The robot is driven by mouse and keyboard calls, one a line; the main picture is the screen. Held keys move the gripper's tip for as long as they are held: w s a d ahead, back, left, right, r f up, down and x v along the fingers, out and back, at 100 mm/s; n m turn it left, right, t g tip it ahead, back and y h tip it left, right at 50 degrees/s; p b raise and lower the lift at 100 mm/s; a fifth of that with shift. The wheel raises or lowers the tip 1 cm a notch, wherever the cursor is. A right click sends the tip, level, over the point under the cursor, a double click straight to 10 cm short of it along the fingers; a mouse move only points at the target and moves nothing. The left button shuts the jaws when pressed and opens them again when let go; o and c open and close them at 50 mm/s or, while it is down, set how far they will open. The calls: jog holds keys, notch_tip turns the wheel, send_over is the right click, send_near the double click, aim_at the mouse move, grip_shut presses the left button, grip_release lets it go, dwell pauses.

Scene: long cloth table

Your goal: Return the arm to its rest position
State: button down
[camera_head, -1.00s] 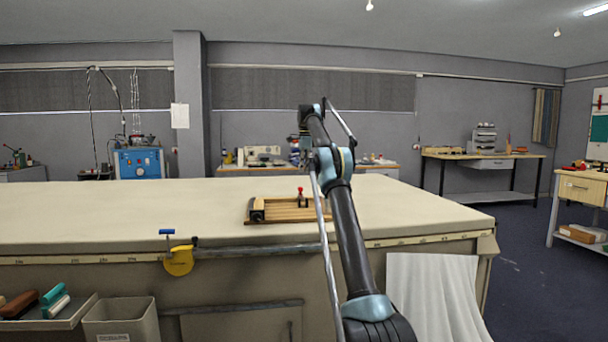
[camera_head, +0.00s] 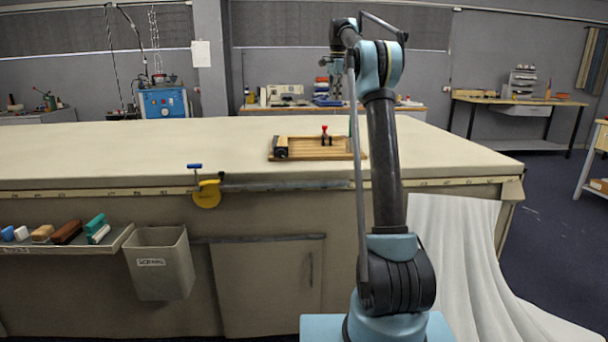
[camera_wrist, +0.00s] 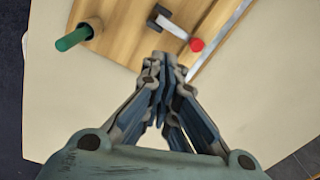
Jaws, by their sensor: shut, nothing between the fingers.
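My gripper (camera_wrist: 165,62) is shut and empty in the wrist view, its fingertips together. It appears above a wooden board (camera_wrist: 125,20), close to the board's edge in that picture. In the head view my arm rises from its base in front of the table, and its elbow is bent high at the right of centre. The forearm reaches away over the table, and the gripper is mostly hidden behind the arm there.
The long cream table (camera_head: 120,150) carries the wooden board (camera_head: 310,155) with a red-knobbed clamp (camera_head: 325,130). A green-handled tool (camera_wrist: 75,38) stands on the board. A yellow tool (camera_head: 207,194), a grey bin (camera_head: 160,268) and a brush shelf (camera_head: 60,245) line the front. Cloth hangs at right.

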jog(key=s+d+f+n, duration=0.1)
jog(key=s+f+n, duration=0.1)
jog(key=s, duration=0.9)
jog(key=s+d+f+n+t, duration=0.1)
jog(key=s+f+n, duration=0.15)
jog(key=s, duration=0.75)
jog(key=s+d+f+n, duration=0.2)
jog(key=s+n, duration=0.1)
jog(key=s, duration=0.8)
jog(key=s+d+f+n, duration=0.1)
jog(key=s+f+n, duration=0.5)
jog(key=s+f, duration=2.3)
jog(key=shift+s+f+t, duration=0.3)
jog(key=shift+f+t, duration=0.05)
jog(key=shift+t, duration=0.05)
jog(key=shift+d, duration=0.1)
